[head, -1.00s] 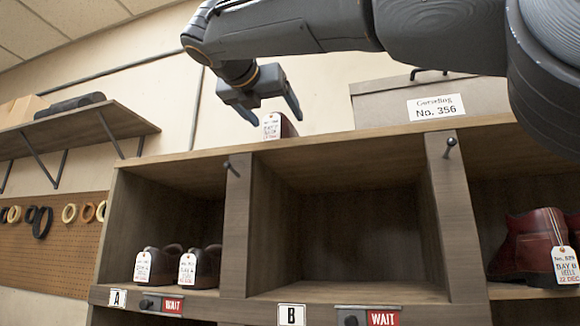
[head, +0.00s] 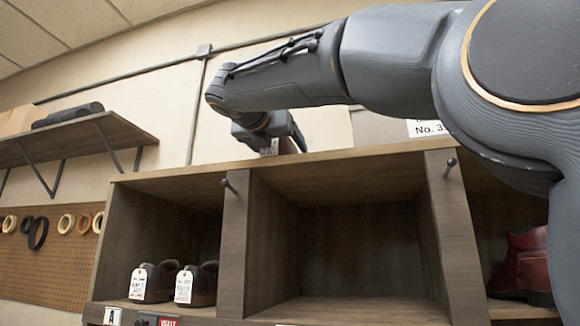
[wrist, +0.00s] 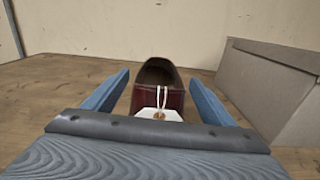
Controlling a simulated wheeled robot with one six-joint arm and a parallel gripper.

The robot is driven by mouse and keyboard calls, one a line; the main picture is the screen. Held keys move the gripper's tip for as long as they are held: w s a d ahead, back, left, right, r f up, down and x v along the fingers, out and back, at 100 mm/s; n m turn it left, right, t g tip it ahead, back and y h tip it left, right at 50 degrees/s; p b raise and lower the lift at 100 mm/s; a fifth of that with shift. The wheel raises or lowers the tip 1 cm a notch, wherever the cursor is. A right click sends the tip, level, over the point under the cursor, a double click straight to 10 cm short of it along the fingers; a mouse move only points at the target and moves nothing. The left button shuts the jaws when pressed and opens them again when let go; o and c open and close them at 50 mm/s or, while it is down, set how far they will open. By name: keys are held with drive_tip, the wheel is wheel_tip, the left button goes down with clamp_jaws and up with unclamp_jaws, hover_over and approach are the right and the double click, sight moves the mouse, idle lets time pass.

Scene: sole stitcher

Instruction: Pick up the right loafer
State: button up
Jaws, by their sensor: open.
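A single dark red loafer (wrist: 146,98) with a white tag (wrist: 145,114) on its heel sits on the wooden cabinet top, heel toward me in the wrist view. I cannot tell from its shape whether it is a right shoe. My gripper (wrist: 160,80) is open, with one blue finger on each side of the heel and a visible gap to each. In the head view my gripper (head: 282,138) is low over the cabinet top, and the loafer (head: 287,146) is mostly hidden by it and the front edge.
A grey box (wrist: 275,90) stands right of the loafer on the cabinet top. Tagged brown shoes (head: 203,286) sit in the left bay, and a red shoe (head: 522,268) in the right bay. The middle bay (head: 365,250) is empty. A wall shelf (head: 75,137) is at left.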

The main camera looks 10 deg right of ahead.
drive_tip(key=shift+c, duration=0.5)
drive_tip(key=c, duration=1.4)
drive_tip(key=shift+r, duration=0.2)
